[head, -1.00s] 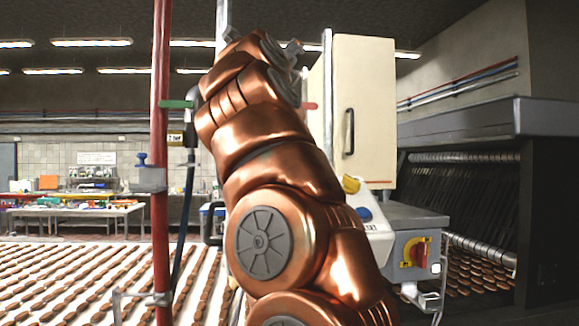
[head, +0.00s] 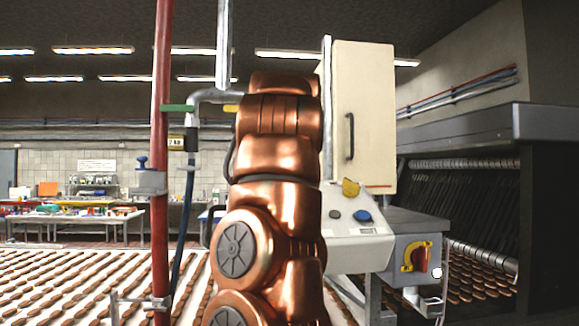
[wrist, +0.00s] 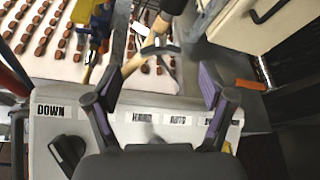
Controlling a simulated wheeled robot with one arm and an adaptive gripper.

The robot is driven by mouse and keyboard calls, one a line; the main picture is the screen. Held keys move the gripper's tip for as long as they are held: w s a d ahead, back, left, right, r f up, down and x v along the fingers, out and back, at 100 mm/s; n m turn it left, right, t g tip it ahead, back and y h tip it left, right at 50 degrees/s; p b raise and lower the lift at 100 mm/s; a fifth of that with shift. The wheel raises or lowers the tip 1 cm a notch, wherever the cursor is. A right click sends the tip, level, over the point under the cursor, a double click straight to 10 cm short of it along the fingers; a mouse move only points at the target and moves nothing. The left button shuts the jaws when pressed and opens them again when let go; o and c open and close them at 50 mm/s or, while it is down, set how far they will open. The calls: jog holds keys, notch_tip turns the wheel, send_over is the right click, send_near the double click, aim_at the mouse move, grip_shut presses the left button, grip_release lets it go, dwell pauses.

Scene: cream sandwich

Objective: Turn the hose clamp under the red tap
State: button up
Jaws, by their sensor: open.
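My gripper (wrist: 162,84) is open in the wrist view, its two dark fingers with purple pads spread wide above the control panel. In the head view my arm stands in front of it and hides it. An orange-red bar (wrist: 248,85), possibly the red tap's handle, lies right of the right finger in the wrist view. A tan bar (wrist: 146,56) and a dark piece cross beyond the fingers; I cannot tell whether either belongs to a hose clamp. In the head view the red tap and its clamp are hidden behind my arm.
A red pipe (head: 161,210), green handle (head: 177,108) and dark hose (head: 184,215) stand left of my arm. The control panel (head: 352,250), rotary switch (head: 420,257) and cream cabinet (head: 364,120) are to the right. A conveyor (head: 75,290) carries rows of biscuits.

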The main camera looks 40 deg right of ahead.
jog(key=shift+p+x, duration=0.45)
jog(key=shift+x, duration=2.05)
jog(key=c, duration=1.2)
jog(key=shift+o, duration=0.2)
jog(key=shift+s+r, duration=0.1)
jog(key=shift+s+d, duration=0.1)
jog(key=shift+d, duration=0.05)
